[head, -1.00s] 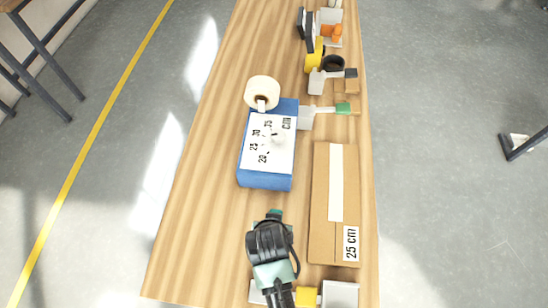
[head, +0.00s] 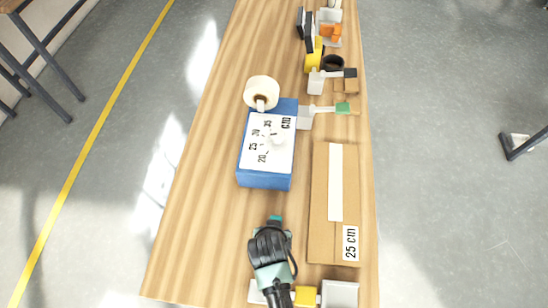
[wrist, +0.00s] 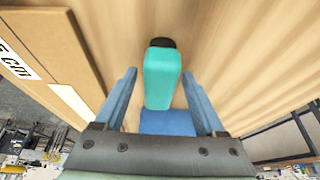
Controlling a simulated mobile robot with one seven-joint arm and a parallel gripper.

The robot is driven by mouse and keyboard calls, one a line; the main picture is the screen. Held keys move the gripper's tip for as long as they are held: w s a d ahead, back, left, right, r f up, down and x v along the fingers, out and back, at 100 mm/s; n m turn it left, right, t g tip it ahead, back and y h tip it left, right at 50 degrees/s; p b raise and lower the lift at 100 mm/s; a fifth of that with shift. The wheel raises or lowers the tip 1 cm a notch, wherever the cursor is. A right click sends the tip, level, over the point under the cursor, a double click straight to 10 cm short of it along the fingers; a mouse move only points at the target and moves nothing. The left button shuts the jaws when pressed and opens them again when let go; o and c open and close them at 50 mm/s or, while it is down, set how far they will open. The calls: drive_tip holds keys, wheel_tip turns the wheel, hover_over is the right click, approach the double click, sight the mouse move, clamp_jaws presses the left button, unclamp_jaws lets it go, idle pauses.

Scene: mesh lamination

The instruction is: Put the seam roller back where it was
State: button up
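The seam roller, as I take it, is the teal piece with a dark end (wrist: 162,78) in the wrist view. It lies between the two blue fingers of my gripper (wrist: 160,72). A gap shows between it and each finger, so the gripper looks open around or above it; the depth is unclear. In the head view my gripper (head: 270,243) is over the near part of the wooden table (head: 205,215), left of the cardboard piece. A small teal tip (head: 276,217) shows just beyond it. Most of the roller is hidden there by my arm.
The cardboard piece (head: 321,235) marked 25 cm lies to the right. A blue box (head: 265,180) with a scale and a white roll (head: 262,91) stand further back. A yellow block (head: 305,296) and a pale tray (head: 340,294) sit at the near edge. Several tools line the right edge.

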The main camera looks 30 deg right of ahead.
drive_tip(key=shift+r, duration=0.1)
drive_tip(key=v, duration=1.2)
drive_tip(key=shift+p, duration=0.3)
drive_tip(key=shift+r, duration=0.1)
drive_tip(key=w+r+n+t, duration=0.2)
drive_tip(key=w+r+t, duration=0.5)
drive_tip(key=w+r, duration=1.05)
wheel_tip(320, 180, up, 18)
drive_tip(key=w+a+n+t, duration=0.2)
drive_tip(key=w+a+t, duration=0.1)
drive_tip(key=t, duration=0.3)
drive_tip(key=s+a+r+n+t+y, duration=0.1)
drive_tip(key=s+r+t, duration=0.2)
drive_tip(key=r, duration=0.7)
drive_tip(key=s+a+r+n+t, duration=0.1)
drive_tip(key=s+r+t, duration=0.3)
drive_tip(key=r, duration=0.6)
drive_tip(key=s+a+r+t+y, duration=0.1)
drive_tip(key=s+a+r+t, duration=0.2)
drive_tip(key=r, duration=0.8)
drive_tip(key=shift+s+a+n+t+y, duration=0.15)
drive_tip(key=shift+s+n+t+y, duration=0.2)
drive_tip(key=shift+s, duration=0.2)
